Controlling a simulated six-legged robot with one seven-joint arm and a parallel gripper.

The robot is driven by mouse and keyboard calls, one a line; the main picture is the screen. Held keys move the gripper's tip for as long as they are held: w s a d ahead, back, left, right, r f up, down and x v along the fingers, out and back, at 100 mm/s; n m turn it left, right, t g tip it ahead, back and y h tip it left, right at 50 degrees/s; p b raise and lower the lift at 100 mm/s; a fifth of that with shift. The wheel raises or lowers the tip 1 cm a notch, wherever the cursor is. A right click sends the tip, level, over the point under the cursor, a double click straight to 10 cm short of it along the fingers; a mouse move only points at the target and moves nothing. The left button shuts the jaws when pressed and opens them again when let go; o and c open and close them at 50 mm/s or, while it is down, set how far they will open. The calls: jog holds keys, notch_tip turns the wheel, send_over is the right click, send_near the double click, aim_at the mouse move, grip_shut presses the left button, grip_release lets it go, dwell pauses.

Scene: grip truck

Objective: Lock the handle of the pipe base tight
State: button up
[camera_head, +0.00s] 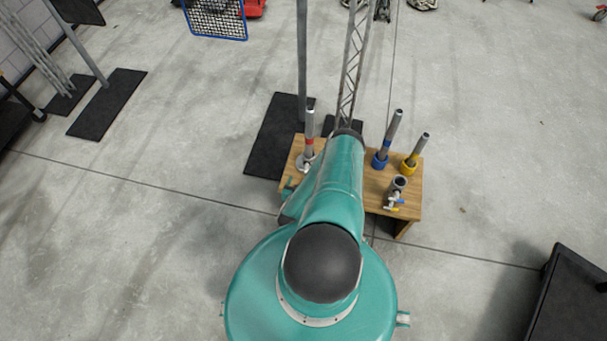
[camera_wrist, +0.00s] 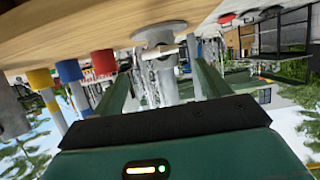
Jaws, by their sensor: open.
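In the wrist view, which is upside down, a grey pipe base (camera_wrist: 158,36) sits on the wooden table (camera_wrist: 60,30). Its pale handle (camera_wrist: 160,51) lies across it, and a metal pipe (camera_wrist: 167,82) stands upright in the base. My gripper (camera_wrist: 162,82) is open, its two green fingers apart on either side of the pipe in the picture; contact cannot be told. In the head view this appears to be the left pipe (camera_head: 309,125) in its grey base (camera_head: 304,162). My arm hides most of the gripper there.
Blue (camera_head: 380,161) and yellow (camera_head: 409,164) holders with pipes stand on the right of the table (camera_head: 412,207). A grey socket with small handles (camera_head: 397,186) is nearer. A red holder (camera_wrist: 103,62) shows in the wrist view. Floor around is mostly clear.

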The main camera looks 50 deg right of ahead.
aim_at(306, 172)
jog(key=x, duration=0.6)
jog(key=shift+w+d+f, duration=0.1)
jog(key=shift+d, duration=0.1)
jog(key=c, duration=1)
jog(key=m+t, duration=0.1)
jog(key=m, duration=0.1)
jog(key=m+t+y, duration=0.1)
jog(key=shift+s+d+f+m, duration=0.1)
jog(key=shift+s+m, duration=0.15)
jog(key=shift+m, duration=0.15)
jog(key=m+t, duration=0.2)
jog(key=m, duration=0.1)
jog(key=shift+s+f+m+t, duration=0.15)
jog(key=shift+m+t, duration=0.15)
jog(key=shift+t, duration=0.1)
